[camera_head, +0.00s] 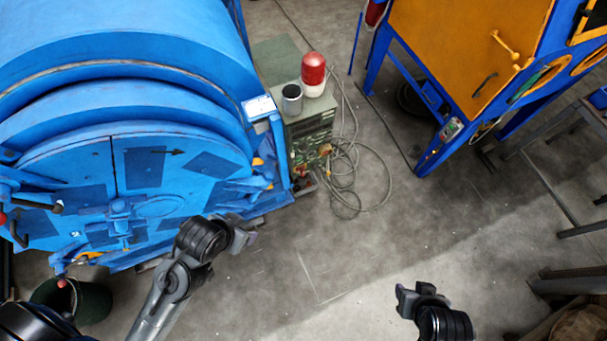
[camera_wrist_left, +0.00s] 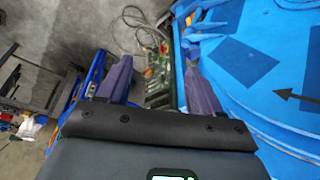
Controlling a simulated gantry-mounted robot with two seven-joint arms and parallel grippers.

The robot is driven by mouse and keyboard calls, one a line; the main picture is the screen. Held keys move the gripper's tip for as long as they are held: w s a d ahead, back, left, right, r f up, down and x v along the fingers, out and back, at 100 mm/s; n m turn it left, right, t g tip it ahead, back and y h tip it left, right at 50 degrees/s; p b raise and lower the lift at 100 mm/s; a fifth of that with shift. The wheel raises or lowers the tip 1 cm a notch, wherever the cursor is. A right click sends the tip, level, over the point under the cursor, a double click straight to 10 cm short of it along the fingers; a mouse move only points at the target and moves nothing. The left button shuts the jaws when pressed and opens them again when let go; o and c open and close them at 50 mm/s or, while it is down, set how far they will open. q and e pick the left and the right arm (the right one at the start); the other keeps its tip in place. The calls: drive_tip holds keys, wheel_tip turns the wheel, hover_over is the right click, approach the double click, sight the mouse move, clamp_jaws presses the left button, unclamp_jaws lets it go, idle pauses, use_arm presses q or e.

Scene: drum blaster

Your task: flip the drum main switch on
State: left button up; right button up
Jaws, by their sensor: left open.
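The large blue drum machine (camera_head: 130,160) fills the left of the head view; its blue front also shows in the wrist view (camera_wrist_left: 290,60). A small pale panel (camera_head: 258,106) tops the blue post at the drum's right edge. I cannot make out a main switch on it. My left gripper (camera_head: 246,238) is in front of the drum's lower right, apart from the panel. In the left wrist view its two fingers stand wide apart with nothing between them (camera_wrist_left: 158,75). My right gripper (camera_head: 406,298) is low over the floor, far from the drum; its jaw opening is unclear.
A green cabinet (camera_head: 308,125) with a red-and-white canister (camera_head: 313,74) and a grey can (camera_head: 292,98) stands beside the post. Coiled cables (camera_head: 350,175) lie on the floor. An orange-and-blue machine (camera_head: 460,50) stands at the upper right. The middle floor is open.

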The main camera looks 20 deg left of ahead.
use_arm(q)
drive_tip(key=c, duration=0.4)
drive_tip(key=shift+w+n, duration=0.1)
drive_tip(key=shift+n, duration=0.3)
drive_tip(key=c, duration=0.3)
drive_tip(key=shift+w+d+r+n+t, duration=0.1)
drive_tip(key=shift+w+r+n+t, duration=0.1)
drive_tip(key=shift+w+n+t, duration=0.3)
drive_tip(key=shift+w+d+r+n+t, duration=0.15)
drive_tip(key=shift+w+n+t, duration=0.2)
drive_tip(key=shift+w, duration=0.2)
drive_tip(key=c, duration=0.5)
drive_tip(key=w+n, duration=0.1)
drive_tip(key=w+n+t, duration=0.2)
drive_tip(key=shift+w+d+f+n+h, duration=0.2)
drive_tip(key=shift+w+f+n+h, duration=0.05)
drive_tip(key=shift+w+f+h, duration=0.15)
clamp_jaws()
drive_tip(key=w+a+f+n+t+b, duration=0.1)
drive_tip(key=w+f+n+t+b, duration=0.2)
drive_tip(key=f+b, duration=1.6)
drive_tip(key=w+a+f+n+t+b, duration=0.2)
drive_tip(key=w+f+n+t+b, duration=0.2)
drive_tip(key=w+f+b, duration=0.7)
drive_tip(key=w+a+f+n+t+b, duration=0.2)
drive_tip(key=w+f+n+b, duration=0.4)
drive_tip(key=f+b, duration=2)
drive_tip(key=shift+w+f+n+t+y+b, duration=0.35)
drive_tip(key=shift+w+t+b, duration=0.4)
drive_tip(key=shift+b, duration=1.2)
